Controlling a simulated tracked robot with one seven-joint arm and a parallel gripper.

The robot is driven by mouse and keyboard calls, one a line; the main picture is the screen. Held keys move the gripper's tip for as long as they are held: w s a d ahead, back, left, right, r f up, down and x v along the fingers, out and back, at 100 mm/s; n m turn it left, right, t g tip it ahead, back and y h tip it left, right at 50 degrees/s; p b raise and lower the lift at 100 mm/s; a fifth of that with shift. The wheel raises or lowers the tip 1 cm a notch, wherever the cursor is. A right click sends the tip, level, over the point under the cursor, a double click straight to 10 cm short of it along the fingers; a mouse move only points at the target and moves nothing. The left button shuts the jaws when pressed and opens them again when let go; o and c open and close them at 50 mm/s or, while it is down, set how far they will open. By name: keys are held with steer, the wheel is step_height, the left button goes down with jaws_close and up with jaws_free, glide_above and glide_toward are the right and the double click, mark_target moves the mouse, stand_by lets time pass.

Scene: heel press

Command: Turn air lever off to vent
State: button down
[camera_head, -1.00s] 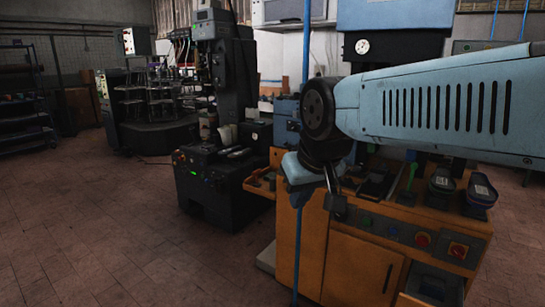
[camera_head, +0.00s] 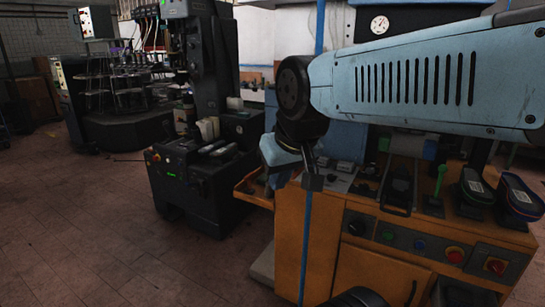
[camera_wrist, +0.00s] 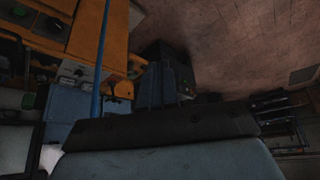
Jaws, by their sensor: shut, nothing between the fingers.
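A green-handled upright lever (camera_head: 440,182) stands on the top of the orange bench (camera_head: 375,275) in the head view; I cannot tell whether it is the air lever. A blue vertical pipe (camera_head: 307,240) runs down the bench's left front. My gripper (camera_head: 313,182) is shut and empty, hanging in front of the bench's left end. In the picture it overlaps the pipe; I cannot tell whether they touch. The lever is well to its right.
The bench front carries a black knob (camera_head: 356,225), a red button (camera_head: 455,255) and a red switch (camera_head: 496,266). Black shoe-shaped pieces (camera_head: 478,190) are at the right. A dark machine (camera_head: 195,185) stands at the left. A gauge (camera_head: 380,25) is above. Floor at left is clear.

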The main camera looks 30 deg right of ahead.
steer(key=shift+w+a, duration=0.15)
steer(key=shift+w, duration=0.15)
steer(key=w+d+f+t, duration=0.1)
steer(key=w+d+f, duration=0.15)
steer(key=w, duration=0.75)
steer(key=w+d+f+t+h, duration=0.15)
steer(key=w+f, duration=0.25)
steer(key=w, duration=0.6)
steer(key=w+d+f+t, duration=0.2)
steer(key=w+f, duration=0.2)
steer(key=w, duration=0.6)
steer(key=w+d+f+n+t+h, duration=0.2)
steer(key=w+d+f+n+h, duration=0.2)
steer(key=d+f+h, duration=0.3)
steer(key=w+d+f+n+t+h, duration=0.3)
steer(key=d+f+n+h, duration=0.3)
steer(key=d+f, duration=0.2)
step_height(320, 180, down, 2)
steer(key=shift+w+d+f+t+h, duration=0.1)
steer(key=shift+w+d+t+h, duration=0.3)
steer(key=shift+w, duration=0.3)
